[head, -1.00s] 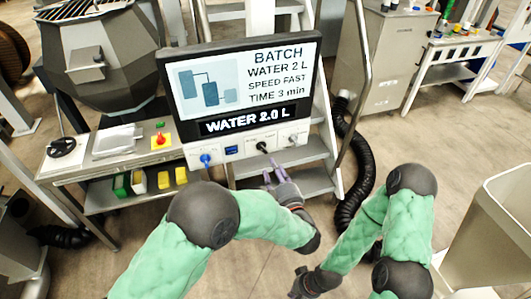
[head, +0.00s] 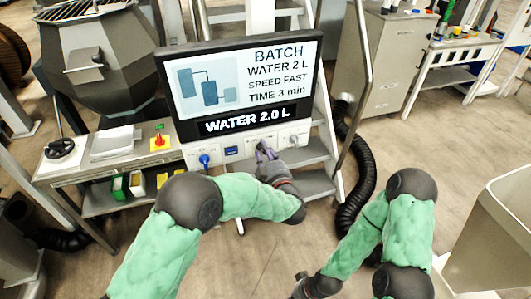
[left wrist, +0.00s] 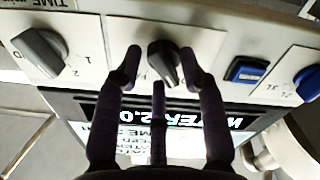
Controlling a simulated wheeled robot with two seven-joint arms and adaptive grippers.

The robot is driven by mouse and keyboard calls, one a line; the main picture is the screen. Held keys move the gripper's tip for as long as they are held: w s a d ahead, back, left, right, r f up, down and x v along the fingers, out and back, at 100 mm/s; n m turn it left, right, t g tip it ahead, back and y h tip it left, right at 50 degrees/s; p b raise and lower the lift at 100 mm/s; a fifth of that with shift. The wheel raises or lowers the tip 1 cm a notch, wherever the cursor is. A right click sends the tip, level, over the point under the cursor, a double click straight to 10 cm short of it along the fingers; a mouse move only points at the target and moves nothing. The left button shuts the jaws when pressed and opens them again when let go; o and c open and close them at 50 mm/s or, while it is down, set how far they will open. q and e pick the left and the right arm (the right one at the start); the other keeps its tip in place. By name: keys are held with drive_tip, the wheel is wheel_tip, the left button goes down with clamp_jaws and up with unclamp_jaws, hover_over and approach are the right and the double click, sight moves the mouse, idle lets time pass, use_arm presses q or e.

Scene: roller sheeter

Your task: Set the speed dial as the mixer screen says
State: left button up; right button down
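The mixer screen (head: 243,80) reads "BATCH, WATER 2 L, SPEED FAST, TIME 3 min", with "WATER 2.0 L" on the strip below. On the panel under it are a blue knob (head: 203,160), a blue square part (head: 231,151), a black dial (left wrist: 166,72) and a grey dial (head: 293,141). A partial "TIME" label shows by the grey dial (left wrist: 40,52). My left gripper (head: 264,152) is open, with fingertips on either side of the black dial; contact is unclear. The dial's markings are mostly hidden. My right gripper (head: 301,288) is low, its fingers unclear.
A side table with a red emergency button (head: 159,140) and a black handwheel (head: 60,147) stands left of the screen. Metal steps (head: 307,155) and a black hose (head: 352,190) are behind and right. A pale bin (head: 497,225) stands at the right.

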use_arm(q)
clamp_jaws()
drive_tip(key=shift+f+m+p, duration=0.15)
drive_tip(key=shift+m+p, duration=2.3)
drive_tip(key=shift+m, duration=1.05)
drive_tip(key=shift+f+m+p, duration=0.15)
drive_tip(key=shift+m+p, duration=2.25)
drive_tip(key=shift+m, duration=1.1)
drive_tip(key=shift+o, duration=1.7)
unclamp_jaws()
